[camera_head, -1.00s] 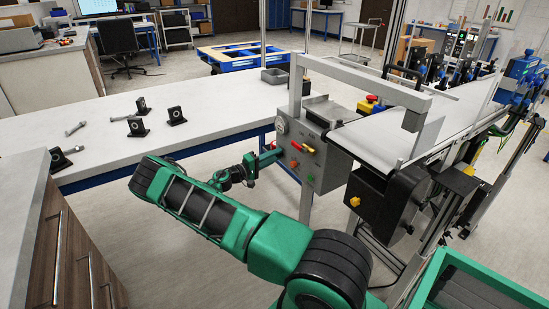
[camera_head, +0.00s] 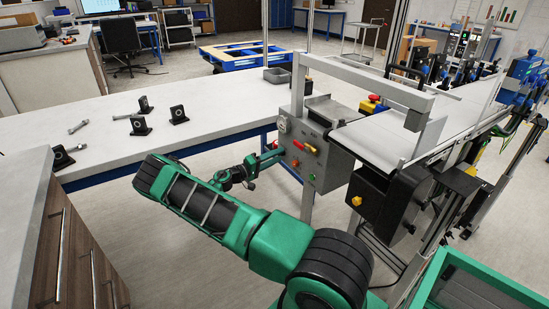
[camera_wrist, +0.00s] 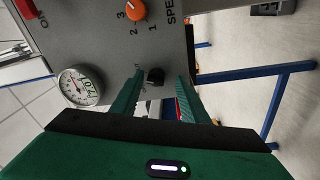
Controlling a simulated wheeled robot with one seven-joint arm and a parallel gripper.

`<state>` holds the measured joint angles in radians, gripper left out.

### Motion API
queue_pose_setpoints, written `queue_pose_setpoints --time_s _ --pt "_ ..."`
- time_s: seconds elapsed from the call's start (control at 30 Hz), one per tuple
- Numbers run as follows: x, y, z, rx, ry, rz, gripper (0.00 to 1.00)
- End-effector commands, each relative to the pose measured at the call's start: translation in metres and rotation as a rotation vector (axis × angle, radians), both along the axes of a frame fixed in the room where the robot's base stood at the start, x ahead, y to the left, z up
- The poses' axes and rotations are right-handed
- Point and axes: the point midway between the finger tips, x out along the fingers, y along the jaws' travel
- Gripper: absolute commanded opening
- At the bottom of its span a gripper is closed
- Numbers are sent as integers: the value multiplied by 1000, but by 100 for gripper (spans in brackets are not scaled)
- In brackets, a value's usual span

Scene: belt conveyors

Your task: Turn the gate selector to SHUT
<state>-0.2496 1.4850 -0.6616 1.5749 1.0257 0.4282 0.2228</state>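The grey control panel (camera_head: 312,160) stands at the front end of the conveyor. In the wrist view a small black knob (camera_wrist: 155,76) is on the panel, close to the gauge. My gripper (camera_wrist: 160,77) is open, with one green finger on each side of this knob; I cannot tell whether either touches it. An orange knob (camera_wrist: 135,10) with the numbers 1, 2, 3 and a cut-off "SPE" label is above. A red handle (camera_wrist: 26,8) is at the upper left corner. No SHUT marking is readable, so I cannot tell which control is the gate selector.
A round gauge (camera_wrist: 80,87) is left of the fingers. A blue-framed table (camera_head: 215,105) with several black bearing blocks and bolts is left of the panel. The conveyor belt (camera_head: 385,140) runs to the back right. A green bin (camera_head: 480,270) is at the lower right.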

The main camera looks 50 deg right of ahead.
Motion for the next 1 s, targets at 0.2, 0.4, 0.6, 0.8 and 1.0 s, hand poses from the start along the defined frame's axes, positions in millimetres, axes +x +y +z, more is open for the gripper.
queue_pose_setpoints --time_s 0.2,0.4,0.6,0.8,1.0 --pt "0 0 3 -4 -1 -1 40" --pt "3 11 2 -5 -2 1 40" --pt "9 44 -1 -5 -1 2 40" --pt "16 80 -5 -5 -1 1 40" --pt "20 101 -7 -3 0 0 40"
